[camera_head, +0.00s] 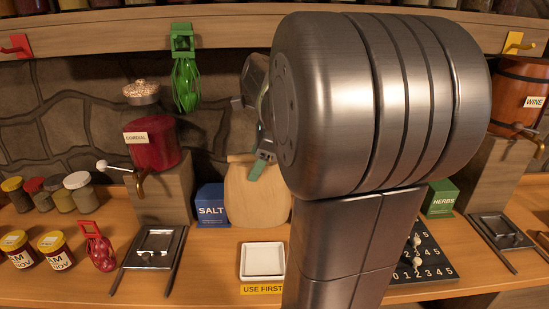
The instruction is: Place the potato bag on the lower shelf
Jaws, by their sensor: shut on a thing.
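A plain tan bag (252,198), which I take as the potato bag, is in the middle of the view, right of the salt box. My gripper (260,168) is at the bag's top, partly hidden behind my large metal arm joint. One green-tipped finger shows against the bag's upper part, and the gripper is shut on it. The bag's right side is partly covered by my arm. I cannot tell whether its bottom touches the wooden lower shelf (215,268) or hangs just above it. An upper shelf (120,30) runs along the top.
A blue salt box (211,205) stands close left of the bag. A white square tray (262,261) with a "USE FIRST" label (262,289) lies in front. A red cordial barrel (152,144), jars (60,250), a green herbs box (440,198) and a numbered board (425,257) stand around.

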